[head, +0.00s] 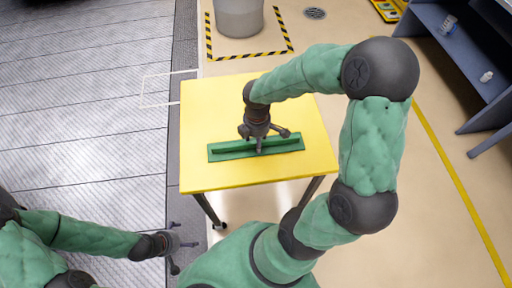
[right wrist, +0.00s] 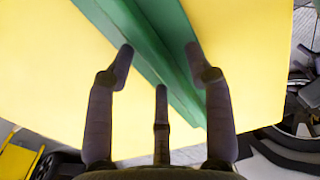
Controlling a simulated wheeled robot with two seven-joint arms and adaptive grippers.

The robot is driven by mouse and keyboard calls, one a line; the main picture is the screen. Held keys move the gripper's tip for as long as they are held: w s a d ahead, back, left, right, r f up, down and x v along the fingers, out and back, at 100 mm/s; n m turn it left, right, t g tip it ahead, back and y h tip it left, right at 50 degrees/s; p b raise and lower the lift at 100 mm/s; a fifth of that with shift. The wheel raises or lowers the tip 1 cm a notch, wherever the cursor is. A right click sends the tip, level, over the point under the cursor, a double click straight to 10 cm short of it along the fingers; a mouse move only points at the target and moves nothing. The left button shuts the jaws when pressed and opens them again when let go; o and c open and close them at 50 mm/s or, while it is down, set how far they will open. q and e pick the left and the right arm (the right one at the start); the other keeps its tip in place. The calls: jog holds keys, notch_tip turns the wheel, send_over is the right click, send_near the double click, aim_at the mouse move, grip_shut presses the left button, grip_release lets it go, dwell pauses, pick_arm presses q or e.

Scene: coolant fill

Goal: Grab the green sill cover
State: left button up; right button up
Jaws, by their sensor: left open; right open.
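The green sill cover (head: 228,149) is a long flat strip with a raised ridge, lying on the yellow table (head: 215,105). My right gripper (head: 264,136) is over the middle of the cover, pointing down, with its fingers spread. In the right wrist view the cover (right wrist: 150,35) runs diagonally beneath and between the spread fingers of the same gripper (right wrist: 159,52). Whether any fingertip touches it I cannot tell. My left gripper (head: 182,255) is open and empty at the lower left, away from the table.
The yellow table is otherwise bare around the cover. A grey bin (head: 238,18) stands behind it inside black-and-yellow floor tape. A dark shelf unit (head: 470,50) stands at the right. Grey floor plates (head: 85,110) lie on the left.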

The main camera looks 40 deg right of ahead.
jog(key=shift+f, duration=0.5)
jog(key=shift+r, duration=0.1)
jog(key=shift+c, duration=0.9)
grip_shut()
jog(key=shift+r, duration=0.15)
